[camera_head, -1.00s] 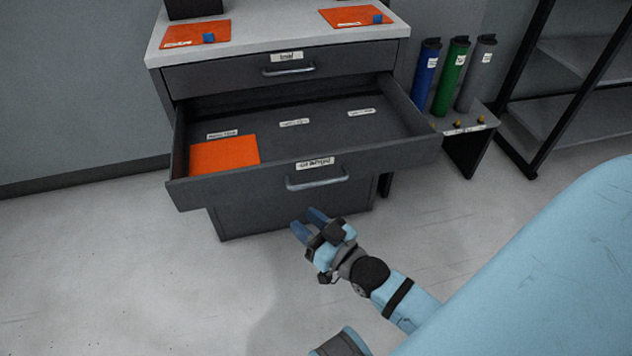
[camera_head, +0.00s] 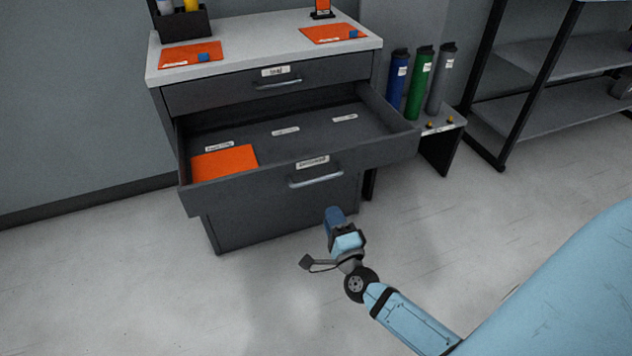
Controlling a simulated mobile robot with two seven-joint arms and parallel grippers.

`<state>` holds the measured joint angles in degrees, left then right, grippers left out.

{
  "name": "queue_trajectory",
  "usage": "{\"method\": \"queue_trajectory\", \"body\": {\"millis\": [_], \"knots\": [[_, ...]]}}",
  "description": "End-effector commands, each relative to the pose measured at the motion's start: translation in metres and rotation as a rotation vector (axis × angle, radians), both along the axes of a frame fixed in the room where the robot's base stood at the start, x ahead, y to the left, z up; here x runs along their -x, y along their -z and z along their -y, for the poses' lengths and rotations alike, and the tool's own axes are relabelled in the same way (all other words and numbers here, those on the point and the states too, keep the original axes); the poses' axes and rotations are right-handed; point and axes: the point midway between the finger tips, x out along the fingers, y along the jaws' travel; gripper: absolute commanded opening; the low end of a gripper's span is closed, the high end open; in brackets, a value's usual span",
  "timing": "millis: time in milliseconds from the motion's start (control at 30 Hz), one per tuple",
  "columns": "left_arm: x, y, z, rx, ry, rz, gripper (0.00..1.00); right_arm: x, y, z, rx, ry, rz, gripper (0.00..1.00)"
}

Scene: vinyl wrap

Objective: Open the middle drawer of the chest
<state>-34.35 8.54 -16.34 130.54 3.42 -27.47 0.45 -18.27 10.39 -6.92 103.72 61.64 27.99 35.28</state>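The grey chest (camera_head: 270,220) stands against the wall with a light top. Its middle drawer (camera_head: 250,180) is pulled out far, and its handle (camera_head: 316,179) is on the front face. An orange sheet (camera_head: 224,163) lies at the left inside the drawer, with several white labels on the drawer floor. The top drawer (camera_head: 225,96) is closed. My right gripper (camera_head: 334,214) is in front of and below the drawer handle, apart from it, with nothing seen in it. Its fingers overlap from this angle, so its opening cannot be told. My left gripper is not in view.
Two orange sheets with blue blocks, a black holder (camera_head: 183,24) and a small stand (camera_head: 322,10) are on the chest top. Blue, green and grey tubes (camera_head: 419,85) stand on a low stand to the right. A shelf rack (camera_head: 530,80) is farther right. The floor in front is clear.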

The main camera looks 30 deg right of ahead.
Motion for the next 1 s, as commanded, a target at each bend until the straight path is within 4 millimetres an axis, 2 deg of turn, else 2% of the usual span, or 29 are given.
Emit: {"method": "queue_trajectory", "body": {"millis": [300, 500, 700, 1000], "knots": [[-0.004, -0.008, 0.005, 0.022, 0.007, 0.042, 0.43, -0.065, -0.013, 0.015, 0.0, 0.0, 0.004, 0.37], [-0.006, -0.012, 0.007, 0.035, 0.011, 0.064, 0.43, -0.098, -0.019, 0.023, 0.002, 0.0, 0.001, 0.37], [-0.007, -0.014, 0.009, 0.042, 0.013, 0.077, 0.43, -0.114, -0.022, 0.027, 0.002, -0.001, 0.0, 0.37], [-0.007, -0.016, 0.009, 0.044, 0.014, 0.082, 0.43, -0.116, -0.023, 0.028, 0.002, -0.002, -0.001, 0.37]]}}
